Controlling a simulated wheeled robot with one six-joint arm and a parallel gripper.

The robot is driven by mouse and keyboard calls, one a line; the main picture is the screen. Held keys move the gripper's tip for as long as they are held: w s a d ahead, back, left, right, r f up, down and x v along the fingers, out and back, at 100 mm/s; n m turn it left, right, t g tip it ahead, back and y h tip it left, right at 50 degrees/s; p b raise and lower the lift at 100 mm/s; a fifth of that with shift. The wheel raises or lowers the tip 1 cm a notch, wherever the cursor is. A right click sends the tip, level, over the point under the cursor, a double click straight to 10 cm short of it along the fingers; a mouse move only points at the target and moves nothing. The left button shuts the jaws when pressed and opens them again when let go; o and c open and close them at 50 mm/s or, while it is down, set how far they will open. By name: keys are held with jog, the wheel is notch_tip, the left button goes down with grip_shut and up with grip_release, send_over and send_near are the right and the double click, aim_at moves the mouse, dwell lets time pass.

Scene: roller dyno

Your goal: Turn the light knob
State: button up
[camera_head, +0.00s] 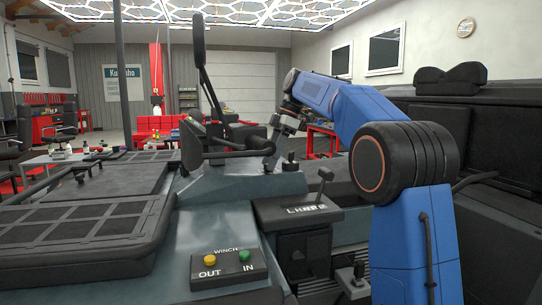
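My blue arm reaches in from the right and bends down to the dashboard. My gripper (271,141) is small and dark at the arm's end, over the dash beside the steering wheel. Its fingers blend with the dark parts behind, so I cannot tell whether they are open or shut. A small black knob (290,159) stands on the grey dash (245,184), just right of and below the gripper. No label shows on it, so I cannot tell whether it is the light knob. Whether the gripper touches any control is unclear.
The steering wheel (236,154) stands left of the gripper. A shift lever (324,182) rises from the console in front. A winch panel (226,266) with yellow and green buttons is nearer. A black seat (443,130) is at right, and a tall mirror (198,40) rises behind the wheel.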

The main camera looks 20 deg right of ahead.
jog(key=v, duration=0.7)
jog(key=shift+r, duration=0.35)
jog(key=shift+s+d, duration=0.1)
jog(key=shift+s, duration=0.05)
jog(key=s+f+m+t+h, duration=0.1)
jog(key=s+f+m, duration=0.45)
jog(key=s, duration=0.55)
jog(key=s+f+m+t+h, duration=0.15)
jog(key=s+f+m, duration=0.45)
jog(key=s, duration=0.6)
jog(key=s+d+f+m+t+h, duration=0.1)
jog(key=s+f+m, duration=0.2)
jog(key=s+f, duration=0.7)
jog(key=s+d+f+m+t+h, duration=0.1)
jog(key=s+d+f+m, duration=0.1)
jog(key=s+f, duration=0.8)
notch_tip(320, 180, down, 5)
jog(key=shift+d+r+m, duration=0.1)
jog(key=shift+d+m, duration=0.15)
jog(key=shift+m, duration=0.5)
